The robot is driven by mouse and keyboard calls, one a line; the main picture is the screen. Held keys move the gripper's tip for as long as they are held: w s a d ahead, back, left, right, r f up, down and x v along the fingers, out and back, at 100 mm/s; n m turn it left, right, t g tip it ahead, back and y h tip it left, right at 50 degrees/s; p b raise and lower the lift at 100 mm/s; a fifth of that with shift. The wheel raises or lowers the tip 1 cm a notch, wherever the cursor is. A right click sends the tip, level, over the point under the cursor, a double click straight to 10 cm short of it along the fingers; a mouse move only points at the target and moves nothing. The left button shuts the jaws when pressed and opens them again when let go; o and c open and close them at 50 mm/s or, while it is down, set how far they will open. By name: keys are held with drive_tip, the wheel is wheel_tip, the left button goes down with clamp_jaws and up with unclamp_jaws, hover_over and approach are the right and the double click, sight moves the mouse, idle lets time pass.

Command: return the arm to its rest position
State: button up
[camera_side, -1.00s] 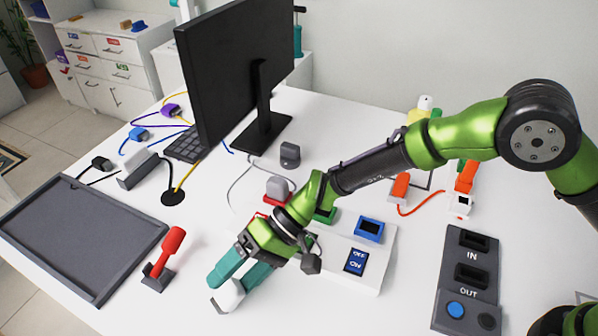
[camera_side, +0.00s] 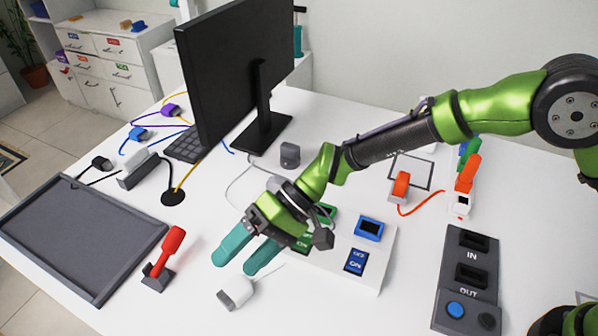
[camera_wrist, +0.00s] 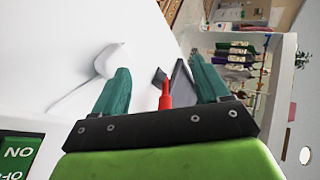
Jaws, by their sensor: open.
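My green gripper (camera_side: 242,263) has teal fingers that are spread apart with nothing between them. It hangs above the white table, over the near middle. A small white block (camera_side: 236,292) with a thin cable lies on the table just below the fingertips, apart from them. In the wrist view, my open gripper (camera_wrist: 160,68) shows both fingers, and the white block (camera_wrist: 108,60) lies beside the left finger with its cable trailing left. My arm reaches in from the right.
A red-handled switch (camera_side: 164,258) stands left of the gripper, beside a grey tray (camera_side: 120,278). A white switch panel (camera_side: 378,262) sits under and right of my wrist. A black monitor (camera_side: 225,70) stands behind. A grey IN/OUT box (camera_side: 470,255) is at right.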

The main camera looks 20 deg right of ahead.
drive_tip(key=shift+s+d+f+m+h, duration=0.3)
drive_tip(key=shift+s+d+f, duration=0.1)
drive_tip(key=shift+f, duration=0.15)
drive_tip(key=shift+s+d+f+m+h, duration=0.2)
drive_tip(key=shift+s+d+f+h, duration=0.1)
drive_tip(key=shift+d+f, duration=0.15)
drive_tip(key=s+d+r+m+t+h, duration=0.2)
drive_tip(key=d+r, duration=0.4)
drive_tip(key=d, duration=0.7)
drive_tip(key=s+d+r+m+t+h, duration=0.2)
drive_tip(key=d+r, duration=0.4)
drive_tip(key=d, duration=0.8)
drive_tip(key=s+d+r+m+t+h, duration=0.2)
drive_tip(key=s+d+r+t+h, duration=0.2)
drive_tip(key=d, duration=1)
drive_tip(key=shift+s+r+t, duration=0.4)
drive_tip(key=shift+r+t, duration=0.55)
drive_tip(key=shift+t, duration=0.15)
